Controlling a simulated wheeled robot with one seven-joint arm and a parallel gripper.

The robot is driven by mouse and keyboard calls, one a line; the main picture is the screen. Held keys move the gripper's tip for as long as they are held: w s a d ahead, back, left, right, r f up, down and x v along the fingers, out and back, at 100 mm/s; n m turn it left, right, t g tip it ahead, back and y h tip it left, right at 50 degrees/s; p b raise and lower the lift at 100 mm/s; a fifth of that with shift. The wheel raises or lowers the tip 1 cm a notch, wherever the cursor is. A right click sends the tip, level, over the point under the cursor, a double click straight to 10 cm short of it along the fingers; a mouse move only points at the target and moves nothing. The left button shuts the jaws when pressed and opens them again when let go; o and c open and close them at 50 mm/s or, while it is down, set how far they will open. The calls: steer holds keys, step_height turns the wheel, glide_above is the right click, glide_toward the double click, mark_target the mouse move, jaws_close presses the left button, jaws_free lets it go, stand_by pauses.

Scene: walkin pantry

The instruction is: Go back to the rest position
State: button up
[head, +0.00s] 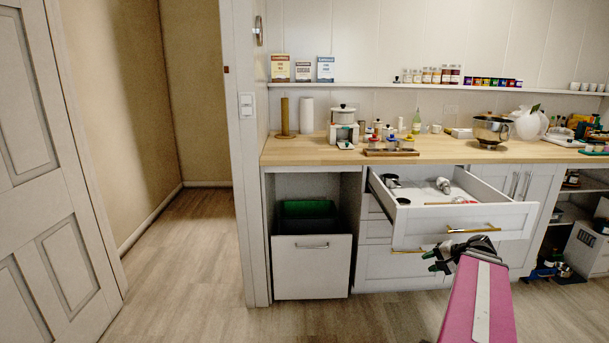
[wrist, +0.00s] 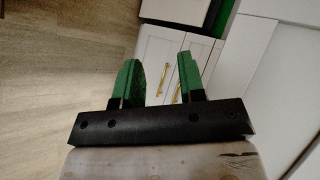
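My gripper (head: 433,262) is in front of the open drawer (head: 458,222), below its front panel, pointing left in the head view. In the wrist view its two green fingers (wrist: 159,78) stand apart with nothing between them. White cabinet doors with brass handles show beyond the fingers, apart from them. The drawer is pulled out under the wooden counter and holds a dark round item (head: 390,180), a metal item (head: 444,185) and a few small utensils.
A pull-out bin (head: 312,266) stands left of the drawers. The wooden counter (head: 300,152) carries jars, a mixer bowl (head: 491,130) and other kitchen items. A panelled door (head: 45,170) is at the far left. The floor (head: 185,270) between it and the bin is clear.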

steer(key=s+a+f+n+g+h, duration=0.2)
steer(key=a+f, duration=0.4)
steer(key=a, duration=0.6)
steer(key=s+a+f+n+g+h, duration=0.2)
steer(key=a+f+n+g+h, duration=0.3)
steer(key=a, duration=0.7)
steer(key=shift+a+f+n, duration=0.15)
steer(key=shift+f+n, duration=0.35)
steer(key=shift+n, duration=0.6)
